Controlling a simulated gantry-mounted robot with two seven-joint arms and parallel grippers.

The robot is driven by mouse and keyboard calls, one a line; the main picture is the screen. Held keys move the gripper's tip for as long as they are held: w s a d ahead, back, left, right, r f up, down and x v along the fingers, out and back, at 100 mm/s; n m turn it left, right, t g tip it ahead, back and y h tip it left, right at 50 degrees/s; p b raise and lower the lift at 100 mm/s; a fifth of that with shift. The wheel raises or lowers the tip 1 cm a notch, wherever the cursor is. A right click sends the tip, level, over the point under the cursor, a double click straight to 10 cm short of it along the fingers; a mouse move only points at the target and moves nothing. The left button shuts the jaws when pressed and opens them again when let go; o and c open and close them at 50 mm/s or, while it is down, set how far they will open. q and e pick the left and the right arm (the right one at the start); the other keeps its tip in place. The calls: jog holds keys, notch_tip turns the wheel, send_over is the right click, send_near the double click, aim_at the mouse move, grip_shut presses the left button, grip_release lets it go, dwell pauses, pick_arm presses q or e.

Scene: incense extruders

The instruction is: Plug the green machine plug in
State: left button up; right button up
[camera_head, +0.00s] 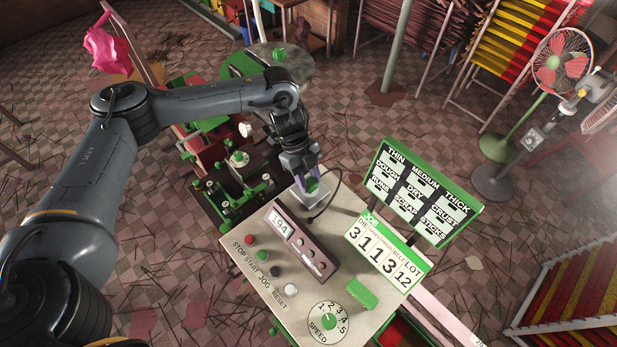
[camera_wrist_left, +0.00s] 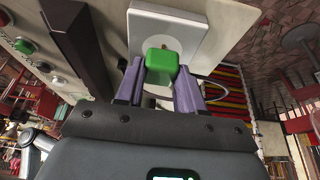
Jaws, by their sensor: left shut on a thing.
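The green plug (camera_wrist_left: 161,63) is between the purple fingers of my left gripper (camera_wrist_left: 160,85), right up against the white socket plate (camera_wrist_left: 190,22) in the left wrist view. A dark cable (camera_head: 333,200) curves beside the socket. My right gripper is not in view.
The control panel (camera_head: 262,238) carries a 194 display (camera_head: 279,223), several buttons, a speed dial (camera_head: 327,318) and a green block (camera_head: 361,293). A number board (camera_head: 385,250) and a green-framed sign (camera_head: 422,192) stand at its right. Green machine parts (camera_head: 235,190) lie to the left.

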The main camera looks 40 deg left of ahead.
pick_arm(q)
jog(key=shift+p, duration=0.35)
dwell(0.3)
dwell(0.4)
jog(key=shift+f+b, duration=0.3)
jog(key=shift+f, duration=0.35)
jog(key=o, duration=1.2)
jog(key=shift+o, duration=0.2)
jog(key=shift+r, duration=0.1)
jog(key=shift+w+a+r, duration=0.1)
jog(key=shift+a+r, duration=0.1)
jog(key=shift+r, duration=0.25)
jog(key=v, duration=0.9)
jog(key=shift+a+r, duration=0.15)
jog(key=shift+r, duration=0.2)
